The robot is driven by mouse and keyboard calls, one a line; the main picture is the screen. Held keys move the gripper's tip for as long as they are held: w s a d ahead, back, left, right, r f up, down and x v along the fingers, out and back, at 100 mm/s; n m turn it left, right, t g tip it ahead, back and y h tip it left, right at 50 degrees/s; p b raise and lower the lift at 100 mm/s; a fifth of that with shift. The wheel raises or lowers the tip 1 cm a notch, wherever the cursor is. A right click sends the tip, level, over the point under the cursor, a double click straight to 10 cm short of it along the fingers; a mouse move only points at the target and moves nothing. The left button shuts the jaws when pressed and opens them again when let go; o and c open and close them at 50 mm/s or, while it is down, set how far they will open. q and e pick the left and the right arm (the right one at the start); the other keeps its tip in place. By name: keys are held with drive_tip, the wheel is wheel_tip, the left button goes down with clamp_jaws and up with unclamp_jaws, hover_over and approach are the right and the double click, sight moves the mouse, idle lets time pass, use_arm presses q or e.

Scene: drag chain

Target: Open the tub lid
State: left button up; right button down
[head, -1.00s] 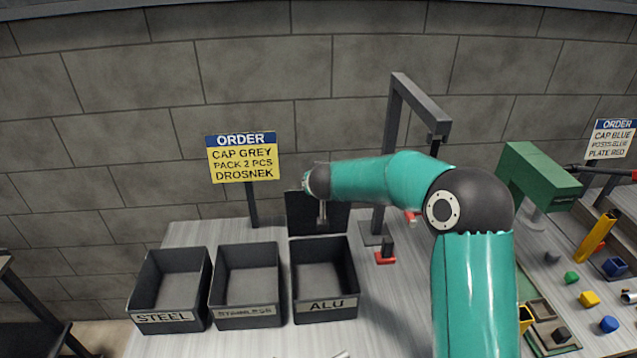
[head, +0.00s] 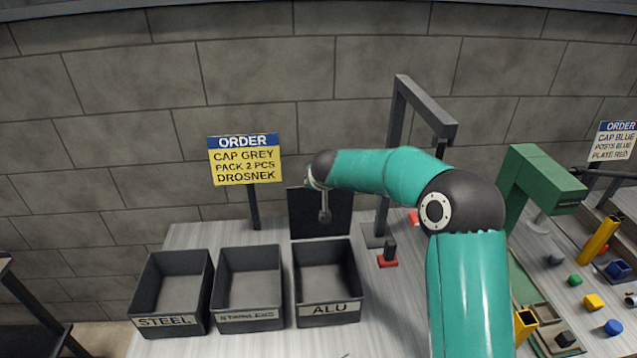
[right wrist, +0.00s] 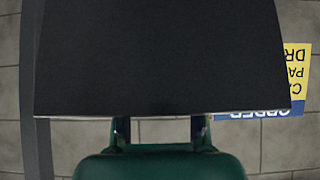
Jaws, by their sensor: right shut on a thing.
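The tub lid (head: 334,222) is a flat dark panel. It stands about upright behind the black ALU tub (head: 328,310), whose inside is in view from above. The lid also fills the upper part of the right wrist view (right wrist: 160,60). My right gripper (head: 318,184) is at the lid's upper left in the head view, partly hidden by its own wrist. In the right wrist view the gripper's two fingers (right wrist: 158,130) meet the lid's lower picture edge, and it is shut on the lid. The contact itself is hidden. My left gripper is not in view.
STEEL (head: 165,321) and STAINLESS (head: 248,315) bins stand left of the ALU tub. The yellow order sign (head: 245,160) is left of my right wrist. A dark gantry post (head: 396,120) and a red-based block (head: 388,260) are to the right. Small coloured parts lie far right.

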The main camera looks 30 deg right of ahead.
drive_tip(key=shift+s+f, duration=0.25)
drive_tip(key=shift+f, duration=0.5)
drive_tip(key=c, duration=0.7)
unclamp_jaws()
drive_tip(key=shift+o, duration=0.3)
drive_tip(key=shift+w, duration=0.25)
drive_tip(key=v, duration=1.2)
drive_tip(key=shift+w+r, duration=0.1)
